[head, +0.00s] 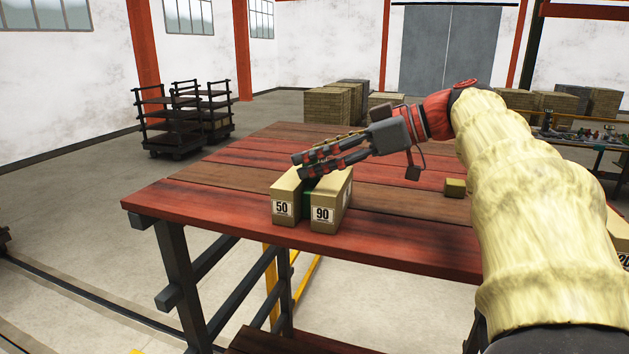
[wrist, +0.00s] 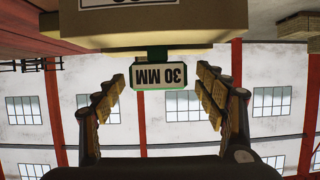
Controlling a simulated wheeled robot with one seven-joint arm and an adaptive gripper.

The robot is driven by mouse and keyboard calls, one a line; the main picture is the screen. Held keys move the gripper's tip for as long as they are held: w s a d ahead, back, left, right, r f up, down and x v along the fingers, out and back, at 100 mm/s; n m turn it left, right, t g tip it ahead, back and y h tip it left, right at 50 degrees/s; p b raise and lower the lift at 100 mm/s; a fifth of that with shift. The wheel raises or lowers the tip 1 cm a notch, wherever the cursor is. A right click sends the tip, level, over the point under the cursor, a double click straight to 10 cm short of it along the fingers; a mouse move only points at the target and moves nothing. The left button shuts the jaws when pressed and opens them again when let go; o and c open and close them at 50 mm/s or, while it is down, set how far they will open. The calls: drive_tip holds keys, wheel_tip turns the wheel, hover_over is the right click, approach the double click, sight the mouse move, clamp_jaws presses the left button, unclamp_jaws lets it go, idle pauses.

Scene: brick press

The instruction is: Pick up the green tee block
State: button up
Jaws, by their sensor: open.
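The green tee block shows in the head view as a narrow green strip (head: 307,203) between two tan blocks, marked 50 (head: 284,204) and 90 (head: 328,215). Its upper part is hidden behind my gripper's fingers. In the wrist view, the tee block (wrist: 157,52) shows a green stem and a green-edged end plate marked 30 MM, upside down in the picture. My gripper (head: 300,165) is just above the tan blocks' tops. In the wrist view, my gripper (wrist: 160,78) is open, with one finger on each side of the plate and a gap on both sides.
The blocks stand near the front edge of a red-brown plank table (head: 225,190). A small yellowish block (head: 455,188) lies to the right, near my arm. The table's left and back parts are clear. Dark carts (head: 175,115) and stacked goods (head: 335,103) stand beyond the table.

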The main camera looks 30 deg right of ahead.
drive_tip(key=shift+w+a+f, duration=0.15)
drive_tip(key=shift+w+a, duration=0.05)
drive_tip(key=shift+w+d, duration=0.1)
drive_tip(key=shift+d, duration=0.05)
drive_tip(key=shift+c, duration=1)
drive_tip(key=c, duration=1.5)
drive_tip(key=shift+o, duration=0.2)
